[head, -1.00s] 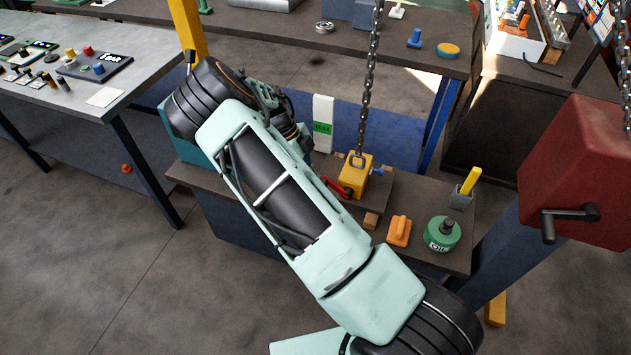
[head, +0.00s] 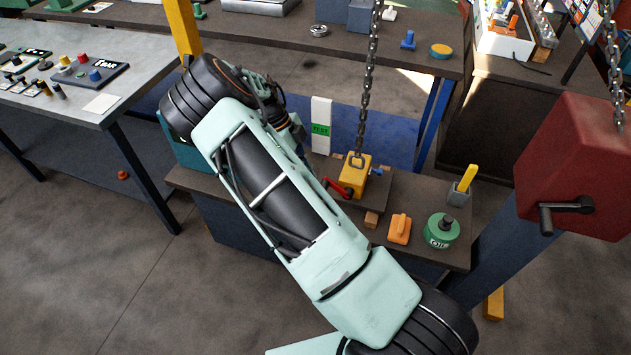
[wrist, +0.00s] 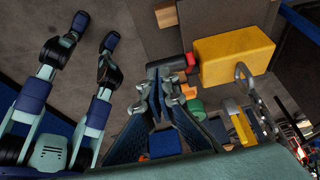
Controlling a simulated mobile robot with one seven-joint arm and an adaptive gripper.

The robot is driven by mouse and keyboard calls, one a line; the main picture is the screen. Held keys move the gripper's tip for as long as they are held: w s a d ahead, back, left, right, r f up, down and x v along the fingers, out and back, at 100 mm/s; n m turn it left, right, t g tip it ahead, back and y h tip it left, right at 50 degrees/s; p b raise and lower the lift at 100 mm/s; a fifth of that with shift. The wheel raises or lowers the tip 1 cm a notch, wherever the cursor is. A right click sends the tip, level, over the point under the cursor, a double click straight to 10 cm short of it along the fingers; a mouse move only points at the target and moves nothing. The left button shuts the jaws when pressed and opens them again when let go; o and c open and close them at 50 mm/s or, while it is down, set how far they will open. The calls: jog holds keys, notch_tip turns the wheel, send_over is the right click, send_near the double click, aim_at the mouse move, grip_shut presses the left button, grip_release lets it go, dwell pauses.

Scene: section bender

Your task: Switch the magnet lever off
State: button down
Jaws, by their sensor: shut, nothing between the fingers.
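The magnet is a yellow block (head: 357,170) on a small plate on the low bench, hanging chain above it. Its red lever (head: 338,188) sticks out from the block's left side, sloping up to the left. In the wrist view the yellow block (wrist: 235,56) is right of centre, and the red lever (wrist: 168,64) shows just beyond my fingertips. My gripper (wrist: 165,75) is shut and empty, with its tips very close to the lever; I cannot tell whether they touch. In the head view my arm hides most of the gripper.
On the bench stand an orange handled block (head: 400,229), a green oil can (head: 441,231) and a grey cup (head: 458,193) with a yellow stick. A chain (head: 368,80) hangs over the magnet. A red winch box (head: 575,160) stands at the right.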

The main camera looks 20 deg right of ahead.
jog(key=w+a+b, duration=0.1)
jog(key=w+a, duration=0.3)
jog(key=a, duration=0.1)
jog(key=shift+a+r, duration=0.1)
dwell(0.5)
